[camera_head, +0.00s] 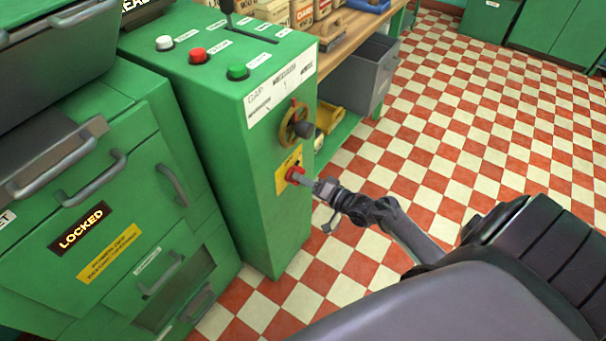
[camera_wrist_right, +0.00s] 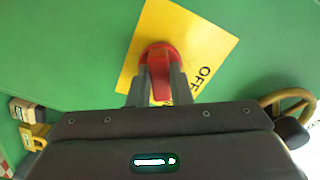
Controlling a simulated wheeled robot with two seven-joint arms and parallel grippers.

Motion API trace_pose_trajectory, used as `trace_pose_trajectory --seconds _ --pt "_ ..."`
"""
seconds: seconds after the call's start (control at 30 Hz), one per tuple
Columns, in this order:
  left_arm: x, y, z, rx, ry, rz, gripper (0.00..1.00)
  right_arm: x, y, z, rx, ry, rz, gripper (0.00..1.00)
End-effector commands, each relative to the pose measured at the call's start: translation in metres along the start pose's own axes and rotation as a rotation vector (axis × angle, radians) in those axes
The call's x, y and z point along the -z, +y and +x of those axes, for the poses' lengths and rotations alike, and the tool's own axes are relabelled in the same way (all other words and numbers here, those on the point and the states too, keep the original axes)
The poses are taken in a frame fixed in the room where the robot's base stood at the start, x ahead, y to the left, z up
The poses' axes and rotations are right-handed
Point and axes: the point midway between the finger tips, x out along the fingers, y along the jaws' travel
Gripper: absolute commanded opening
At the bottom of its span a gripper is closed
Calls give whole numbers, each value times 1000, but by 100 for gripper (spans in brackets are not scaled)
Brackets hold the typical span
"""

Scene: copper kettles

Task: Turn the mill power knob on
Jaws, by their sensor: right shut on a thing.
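The red power knob (camera_head: 292,174) sits on a yellow plate (camera_head: 281,183) on the side of the green mill cabinet (camera_head: 215,130). In the right wrist view the knob (camera_wrist_right: 159,58) has an upright red grip bar on a yellow plate (camera_wrist_right: 205,35) that stands tilted, with the word OFF partly visible at its right. My right gripper (camera_head: 301,178) is at the knob; its two fingers (camera_wrist_right: 158,88) are shut on the red grip bar. Part of the plate's lettering is hidden behind the gripper. My left gripper is not in view.
A brass handwheel (camera_head: 292,123) with a dark handle is just above the knob; it also shows in the wrist view (camera_wrist_right: 285,100). White, red and green buttons (camera_head: 237,72) are on the cabinet top. A wooden workbench (camera_head: 350,30) stands behind. The checkered floor at right is open.

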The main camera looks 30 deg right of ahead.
Motion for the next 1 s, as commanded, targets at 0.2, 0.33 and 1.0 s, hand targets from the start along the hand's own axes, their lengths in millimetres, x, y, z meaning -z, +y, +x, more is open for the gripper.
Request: trace_pose_trajectory --seconds 0.2,0.33,1.0 --pt "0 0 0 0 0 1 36 0 0 0 0 1 5 0" --pt "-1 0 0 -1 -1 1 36 0 0 0 0 1 5 0" --pt "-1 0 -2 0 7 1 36 0 0 -28 -3 -1 3 40"
